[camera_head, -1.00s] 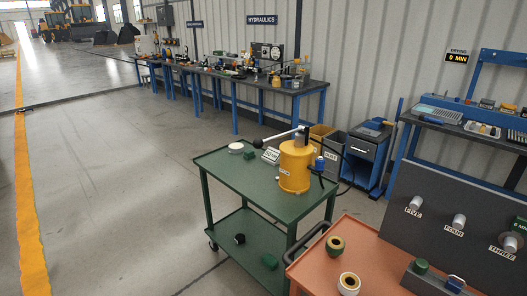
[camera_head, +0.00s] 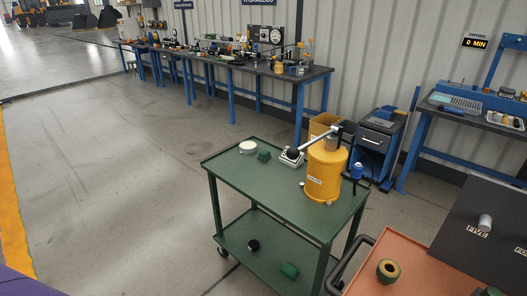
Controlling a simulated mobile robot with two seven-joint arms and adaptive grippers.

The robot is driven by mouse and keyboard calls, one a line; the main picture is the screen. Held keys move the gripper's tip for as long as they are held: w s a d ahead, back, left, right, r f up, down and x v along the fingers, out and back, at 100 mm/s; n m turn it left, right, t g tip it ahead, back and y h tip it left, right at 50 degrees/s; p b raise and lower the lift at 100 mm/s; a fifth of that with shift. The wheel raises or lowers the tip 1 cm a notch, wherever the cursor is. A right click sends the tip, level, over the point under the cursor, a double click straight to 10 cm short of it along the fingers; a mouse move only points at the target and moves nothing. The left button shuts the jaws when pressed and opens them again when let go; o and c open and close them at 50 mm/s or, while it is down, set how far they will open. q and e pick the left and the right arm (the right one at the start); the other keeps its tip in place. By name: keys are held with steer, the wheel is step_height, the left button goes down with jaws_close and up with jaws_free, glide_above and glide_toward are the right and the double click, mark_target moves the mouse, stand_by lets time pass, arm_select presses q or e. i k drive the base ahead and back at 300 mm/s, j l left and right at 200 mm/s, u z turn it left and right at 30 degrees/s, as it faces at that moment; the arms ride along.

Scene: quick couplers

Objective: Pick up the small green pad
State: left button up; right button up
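A small green block (camera_head: 264,156), which may be the pad, lies on the top of the green cart (camera_head: 262,185), between a round white disc (camera_head: 247,147) and a small white-faced device (camera_head: 291,157). A second green block (camera_head: 289,269) lies on the cart's lower shelf, to the right of a small black round piece (camera_head: 253,245). I cannot tell which of the two is the pad. Neither of my grippers shows in the head view.
A yellow cylinder pump (camera_head: 325,170) with a lever stands at the cart's right end. An orange cart (camera_head: 410,274) with a green-and-tan ring (camera_head: 388,271) is at lower right. A workbench (camera_head: 235,67) lines the wall. The floor left of the green cart is clear.

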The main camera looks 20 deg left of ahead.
mark_target(265, 156)
steer(key=i+j, duration=0.1)
steer(key=j, duration=0.25)
steer(key=i+j, duration=0.15)
steer(key=j, duration=0.2)
steer(key=i+j, duration=0.1)
steer(key=j, duration=0.3)
steer(key=i+j+z, duration=0.1)
steer(key=j, duration=0.25)
steer(key=i+j, duration=0.15)
steer(key=j, duration=0.2)
steer(key=i+j, duration=0.1)
steer(key=j, duration=0.25)
